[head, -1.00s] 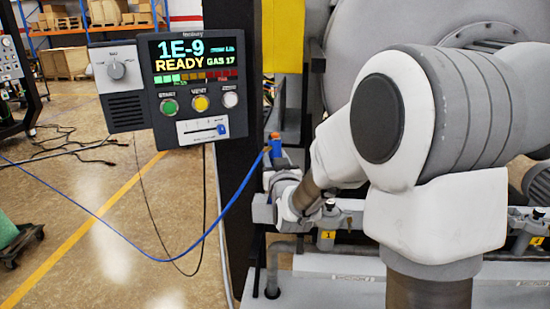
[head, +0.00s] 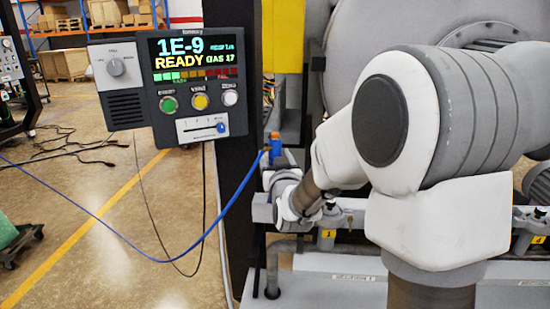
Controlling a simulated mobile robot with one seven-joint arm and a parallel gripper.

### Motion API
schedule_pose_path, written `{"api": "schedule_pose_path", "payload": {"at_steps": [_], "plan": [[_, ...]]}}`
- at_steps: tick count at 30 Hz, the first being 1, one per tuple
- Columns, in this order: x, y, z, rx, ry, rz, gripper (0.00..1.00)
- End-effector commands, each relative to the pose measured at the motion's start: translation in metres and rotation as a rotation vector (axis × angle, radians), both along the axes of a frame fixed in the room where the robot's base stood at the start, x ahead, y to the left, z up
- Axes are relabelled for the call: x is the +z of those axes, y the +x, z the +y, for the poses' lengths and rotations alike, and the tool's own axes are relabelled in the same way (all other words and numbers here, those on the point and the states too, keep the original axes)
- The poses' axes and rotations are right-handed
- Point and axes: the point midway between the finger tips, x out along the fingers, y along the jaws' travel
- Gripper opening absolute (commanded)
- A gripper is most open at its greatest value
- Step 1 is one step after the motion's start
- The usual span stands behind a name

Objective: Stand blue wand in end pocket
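The blue wand (head: 276,153) stands close to upright beside the dark post, with an orange tip on top. A blue cable runs from it down to the left. My gripper (head: 270,181) is at the wand, just below its visible upper part. My wrist covers much of the gripper, and the fingers are not clear. The wand's lower end is hidden. The grey block at the left end of the rail (head: 262,208) is just below my gripper; I cannot make out a pocket opening or whether the wand is in it.
A control panel (head: 167,90) reading READY is on the dark post (head: 238,70) at left. Clamps with yellow number tags (head: 327,234) sit along the rail. The furnace body (head: 370,40) is behind my arm. The blue cable hangs over open floor at left.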

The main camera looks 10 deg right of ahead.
Motion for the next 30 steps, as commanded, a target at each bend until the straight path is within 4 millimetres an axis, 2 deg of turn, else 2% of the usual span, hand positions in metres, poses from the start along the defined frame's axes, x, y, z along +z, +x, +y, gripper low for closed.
{"api": "schedule_pose_path", "payload": {"at_steps": [10,14,17,26,30], "plan": [[-0.002,-0.001,0.000,0.000,0.000,0.004,0.76],[-0.001,-0.009,0.001,0.000,-0.001,0.003,0.76],[-0.001,-0.024,0.002,0.001,-0.001,0.002,0.76],[0.000,-0.089,0.005,0.000,0.000,0.000,0.76],[-0.003,-0.102,0.005,0.000,0.000,-0.004,0.76]]}}
